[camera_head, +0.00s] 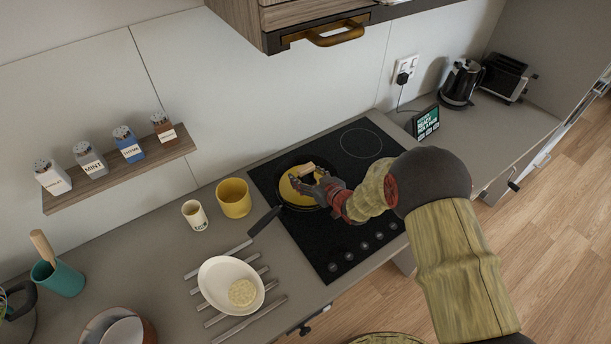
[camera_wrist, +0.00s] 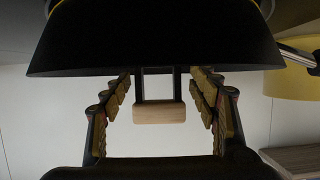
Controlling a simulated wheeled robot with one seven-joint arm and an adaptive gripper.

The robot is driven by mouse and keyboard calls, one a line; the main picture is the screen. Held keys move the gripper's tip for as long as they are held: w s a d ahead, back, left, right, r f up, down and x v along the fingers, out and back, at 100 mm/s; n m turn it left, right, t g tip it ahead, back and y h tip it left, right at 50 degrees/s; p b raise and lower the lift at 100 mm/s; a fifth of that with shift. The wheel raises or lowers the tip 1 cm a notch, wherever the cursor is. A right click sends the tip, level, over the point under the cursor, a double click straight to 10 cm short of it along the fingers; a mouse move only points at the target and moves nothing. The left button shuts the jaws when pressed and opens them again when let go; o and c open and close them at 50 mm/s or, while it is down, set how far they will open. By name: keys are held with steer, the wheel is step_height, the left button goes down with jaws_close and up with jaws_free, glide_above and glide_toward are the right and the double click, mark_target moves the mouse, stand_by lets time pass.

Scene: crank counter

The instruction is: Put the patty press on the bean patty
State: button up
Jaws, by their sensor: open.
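The patty press shows as a pale wooden handle (camera_head: 306,169) above the black pan on the hob; its base is hidden in the pan. In the wrist view the handle (camera_wrist: 160,112) stands on two dark posts above the pan's rim. My gripper (camera_head: 313,182) is open at the pan, its fingers on either side of the handle with gaps, not touching it. A pale round patty (camera_head: 242,292), which looks like the bean patty, lies on the white oval plate (camera_head: 215,280) to the lower left of the hob.
The pan (camera_head: 292,192) has a yellow inside, and its dark handle points towards the plate. A yellow bowl (camera_head: 234,198) and a small cup (camera_head: 195,215) stand left of the hob. The plate rests over a slatted rack (camera_head: 249,333). A spice shelf (camera_head: 120,178) is on the wall.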

steer(key=shift+r, duration=0.25)
steer(key=p+v, duration=0.1)
steer(key=v, duration=1.1)
steer(key=shift+p, duration=0.3)
steer(key=w+d+r+m+h, duration=0.2)
steer(key=w+d+r+h, duration=0.15)
steer(key=d+r, duration=0.5)
steer(key=s+d+r+m+g+h, duration=0.1)
steer(key=s+d+r+h, duration=0.1)
steer(key=s+d+r, duration=0.3)
steer(key=s+d+r+m+h, duration=0.1)
steer(key=s+r+h, duration=0.2)
steer(key=r, duration=0.4)
steer(key=s+r+m+g, duration=0.1)
steer(key=s+r+g, duration=0.1)
steer(key=s, duration=1)
steer(key=s+a+r+m+g, duration=0.1)
steer(key=s+r, duration=0.3)
steer(key=s, duration=0.8)
steer(key=shift+s+r+m+g+y, duration=0.2)
steer(key=shift+s+m+g+y, duration=0.25)
steer(key=shift+g, duration=0.35)
steer(key=shift+w+a, duration=0.15)
